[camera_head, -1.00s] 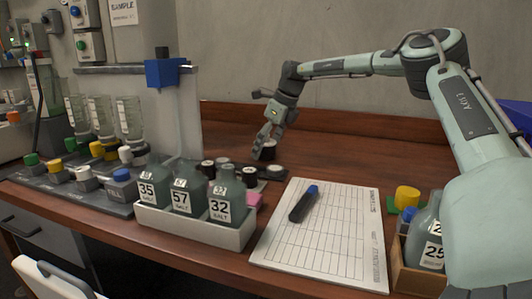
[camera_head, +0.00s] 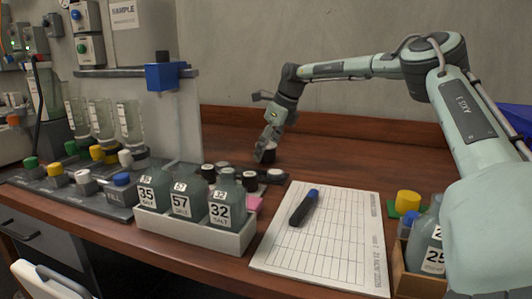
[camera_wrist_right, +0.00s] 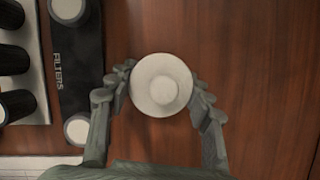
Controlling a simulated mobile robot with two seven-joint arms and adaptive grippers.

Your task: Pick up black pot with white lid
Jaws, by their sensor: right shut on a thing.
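The black pot with a white lid (camera_head: 268,151) is beyond the dark rack on the wooden table in the head view. In the right wrist view its round white lid (camera_wrist_right: 161,85) is seen from above, between the two fingers. My right gripper (camera_head: 264,150) reaches down to it from above and is shut on it, one finger at each side; it also shows in the right wrist view (camera_wrist_right: 163,92). The pot's dark body is mostly hidden by the fingers. I cannot tell whether its base touches the table. My left gripper is not in view.
A dark rack labelled FILTERS (camera_wrist_right: 72,85) with several similar white-lidded pots lies close by. A white tray (camera_head: 190,231) of numbered bottles stands in front. A clipboard sheet (camera_head: 330,240) with a marker (camera_head: 304,207) lies to the right. The table behind is clear.

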